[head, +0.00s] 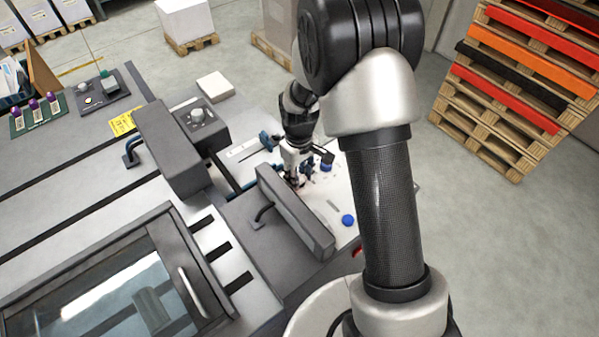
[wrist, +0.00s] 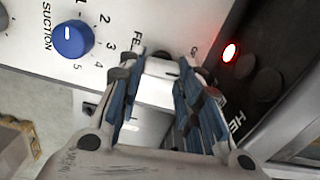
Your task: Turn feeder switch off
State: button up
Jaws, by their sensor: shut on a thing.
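My gripper (head: 296,172) reaches down to the white control panel (head: 338,203) at the end of the machine in the head view. In the wrist view my gripper (wrist: 163,66) has its fingers closed around a small dark and grey part, the feeder switch (wrist: 161,60), beside a partly covered label starting "FE". The fingers hide most of the switch, so I cannot tell its position. A red lamp (wrist: 229,52) glows on the dark panel to the right.
A blue suction dial (wrist: 73,40) with numbers sits left of my gripper in the wrist view. A long grey block with a handle (head: 295,215) stands close to my gripper in the head view. Pallets (head: 510,85) are stacked at the right, with open floor before them.

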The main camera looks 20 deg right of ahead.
jog(key=n, duration=0.4)
jog(key=shift+a+n, duration=0.1)
jog(key=shift+n, duration=0.3)
jog(key=shift+s, duration=0.1)
jog(key=o, duration=1.1)
notch_tip(320, 180, up, 12)
jog(key=shift+r, duration=0.1)
dwell(0.5)
